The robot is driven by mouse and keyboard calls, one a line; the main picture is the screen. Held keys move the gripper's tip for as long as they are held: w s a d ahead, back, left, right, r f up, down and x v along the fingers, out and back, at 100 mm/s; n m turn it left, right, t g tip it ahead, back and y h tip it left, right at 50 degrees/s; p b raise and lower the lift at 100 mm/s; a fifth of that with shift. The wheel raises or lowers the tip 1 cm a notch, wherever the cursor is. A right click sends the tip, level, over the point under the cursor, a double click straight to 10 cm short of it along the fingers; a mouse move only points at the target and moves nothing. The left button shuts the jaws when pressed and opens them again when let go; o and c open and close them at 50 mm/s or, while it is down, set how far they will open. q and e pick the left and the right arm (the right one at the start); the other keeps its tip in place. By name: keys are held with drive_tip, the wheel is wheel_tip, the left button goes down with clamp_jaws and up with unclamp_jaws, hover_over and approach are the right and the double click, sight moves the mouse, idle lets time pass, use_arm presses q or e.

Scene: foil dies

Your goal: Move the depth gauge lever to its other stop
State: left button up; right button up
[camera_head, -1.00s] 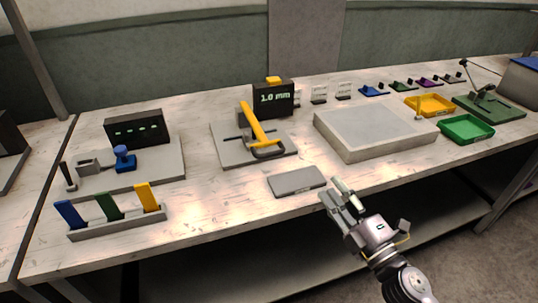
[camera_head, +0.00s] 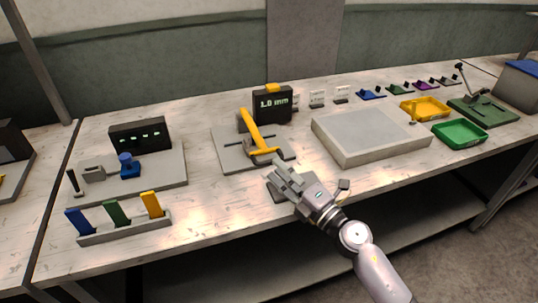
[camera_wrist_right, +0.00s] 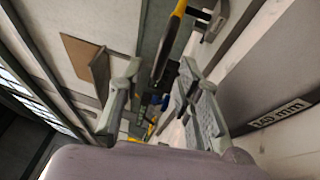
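The depth gauge stands on a grey base plate (camera_head: 228,155) in the middle of the bench. Its yellow lever (camera_head: 253,130) leans up and to the left in the head view. A black display (camera_head: 272,104) behind it reads 1.0 mm, with a yellow block (camera_head: 273,88) on top. My right gripper (camera_head: 280,170) is just in front of the lever's near end, apparently apart from it. In the wrist view its two fingers (camera_wrist_right: 165,95) are spread, with the yellow and black lever (camera_wrist_right: 172,45) beyond the gap. My left gripper is not in view.
A large grey slab (camera_head: 365,158) lies right of the gauge. A flat grey plate lies under my right gripper. On the left stand a device with a blue knob (camera_head: 128,160) and a rack (camera_head: 125,228) with coloured tabs. Yellow (camera_head: 424,115) and green (camera_head: 459,143) trays are farther right.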

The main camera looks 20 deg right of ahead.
sight(269, 161)
drive_tip(key=shift+p+x, duration=0.3)
drive_tip(key=shift+x, duration=2.05)
clamp_jaws()
drive_tip(key=shift+d, duration=0.1)
